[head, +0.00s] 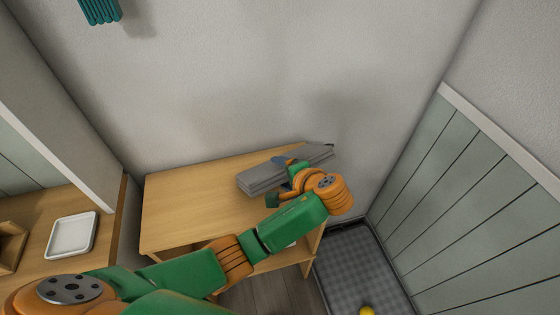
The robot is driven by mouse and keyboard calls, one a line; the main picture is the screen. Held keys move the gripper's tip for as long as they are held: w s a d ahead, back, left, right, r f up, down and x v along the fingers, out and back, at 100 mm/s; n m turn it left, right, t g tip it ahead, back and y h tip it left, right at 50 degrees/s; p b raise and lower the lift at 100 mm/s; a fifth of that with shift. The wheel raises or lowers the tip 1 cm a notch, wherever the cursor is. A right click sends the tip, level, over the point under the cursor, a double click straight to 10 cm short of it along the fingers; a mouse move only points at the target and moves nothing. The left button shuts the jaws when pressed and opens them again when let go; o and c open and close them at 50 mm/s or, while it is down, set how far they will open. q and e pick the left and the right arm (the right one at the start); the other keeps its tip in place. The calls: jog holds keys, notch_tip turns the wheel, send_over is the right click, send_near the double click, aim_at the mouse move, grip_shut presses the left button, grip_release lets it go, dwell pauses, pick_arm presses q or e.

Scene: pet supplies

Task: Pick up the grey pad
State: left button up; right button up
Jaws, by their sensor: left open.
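The grey pad (262,178) looks like a flat, layered stack and lies on top of the wooden table (185,205), near its right side. My left arm reaches across from the lower left. My left gripper (280,178) is open at the pad, with its fingers over or beside the pad's middle. The wrist hides part of the pad and of the fingers, so I cannot tell whether they touch it. My right gripper is not in view.
A white tray (71,236) sits on a wooden counter at the left. A grey checked mat or bed (362,268) with a yellow ball (367,311) lies at the lower right. A wall stands close behind the table, whose left top is clear.

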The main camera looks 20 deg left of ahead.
pick_arm(q)
jog(key=x, duration=0.4)
jog(key=shift+w+a, duration=0.1)
jog(key=shift+w, duration=0.15)
jog(key=shift+s+r, duration=0.15)
jog(key=c, duration=0.7)
grip_shut()
jog(key=shift+r, duration=0.1)
